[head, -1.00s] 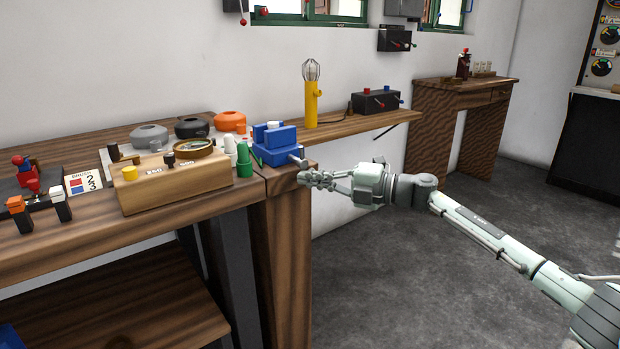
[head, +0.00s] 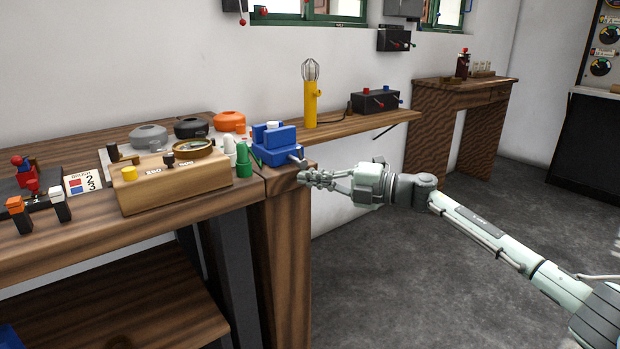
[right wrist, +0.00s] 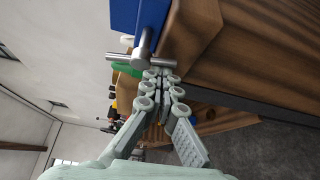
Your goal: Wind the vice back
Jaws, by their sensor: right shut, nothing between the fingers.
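The blue vice (head: 274,146) stands on the right end of the wooden bench. Its grey screw and handle bar (head: 297,161) stick out at its front right. In the right wrist view the blue vice body (right wrist: 140,14) is at the top, with the T-shaped handle (right wrist: 142,55) below it. My right gripper (head: 304,178) is shut and empty, just below and in front of the handle. In the right wrist view its fingertips (right wrist: 160,74) are close beside the handle; I cannot tell whether they touch it. My left gripper is not in view.
A wooden box with dials (head: 175,184), a green cone-topped peg (head: 243,160) and grey and orange round pots (head: 229,122) crowd the bench left of the vice. A yellow lamp (head: 311,102) stands on the shelf behind. The floor to the right is clear.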

